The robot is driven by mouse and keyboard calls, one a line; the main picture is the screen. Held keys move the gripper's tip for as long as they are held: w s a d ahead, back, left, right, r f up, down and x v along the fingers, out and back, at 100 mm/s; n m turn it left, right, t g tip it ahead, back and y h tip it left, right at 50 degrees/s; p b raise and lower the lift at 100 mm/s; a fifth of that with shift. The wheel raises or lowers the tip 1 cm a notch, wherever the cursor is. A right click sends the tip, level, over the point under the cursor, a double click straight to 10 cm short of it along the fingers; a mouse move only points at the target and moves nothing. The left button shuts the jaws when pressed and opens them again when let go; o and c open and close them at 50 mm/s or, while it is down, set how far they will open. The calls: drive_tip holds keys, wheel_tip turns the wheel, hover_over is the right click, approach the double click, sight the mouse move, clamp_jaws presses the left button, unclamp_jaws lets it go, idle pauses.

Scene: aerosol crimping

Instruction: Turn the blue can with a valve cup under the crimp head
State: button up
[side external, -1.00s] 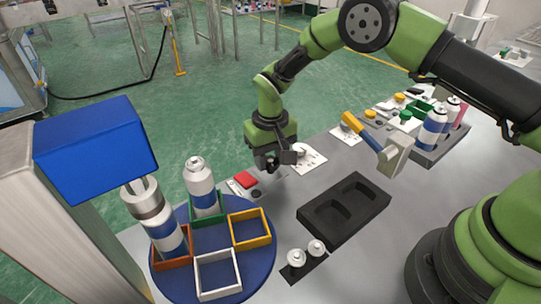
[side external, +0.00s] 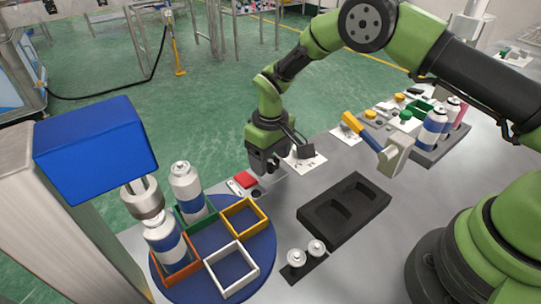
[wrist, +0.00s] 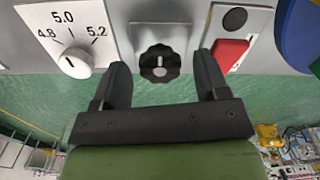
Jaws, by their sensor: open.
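A blue turntable (side external: 205,288) carries an orange nest (side external: 193,268), a green nest (side external: 212,212), a yellow nest (side external: 262,219) and a white nest (side external: 238,291). One blue-and-white can (side external: 166,245) stands in the orange nest, its top partly hidden by the metal crimp head (side external: 145,200). Another blue-and-white can (side external: 187,190) with a small top fitting stands in the green nest. The yellow and white nests are empty. My gripper (side external: 268,168) is open above the control panels. In the wrist view, a black knob (wrist: 160,62) shows between its fingers; contact cannot be told.
Beside the knob are a numbered dial (wrist: 78,62) and a red button (wrist: 230,52). A black two-pocket tray (side external: 345,208) stands mid-table, with two loose valve cups (side external: 297,258) nearby.

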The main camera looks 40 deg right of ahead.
wheel_tip(320, 180, up, 10)
idle(0.5)
wheel_tip(320, 180, up, 8)
drive_tip(key=m+t, duration=0.1)
hover_over(271, 161)
drive_tip(key=s+d, duration=0.2)
drive_tip(key=s+d+r+m+t+y, duration=0.1)
drive_tip(key=s+d+r+m+t, duration=0.1)
drive_tip(key=s+r, duration=0.55)
drive_tip(key=s+d+r+m+t, duration=0.1)
drive_tip(key=s+t, duration=0.1)
drive_tip(key=s, duration=0.5)
drive_tip(key=s+r+m+t+y, duration=0.1)
drive_tip(key=s+r+m+t, duration=0.1)
drive_tip(key=s, duration=0.6)
drive_tip(key=shift+s+d+r, duration=0.15)
drive_tip(key=shift+s+d, duration=0.15)
drive_tip(key=shift+d, duration=0.1)
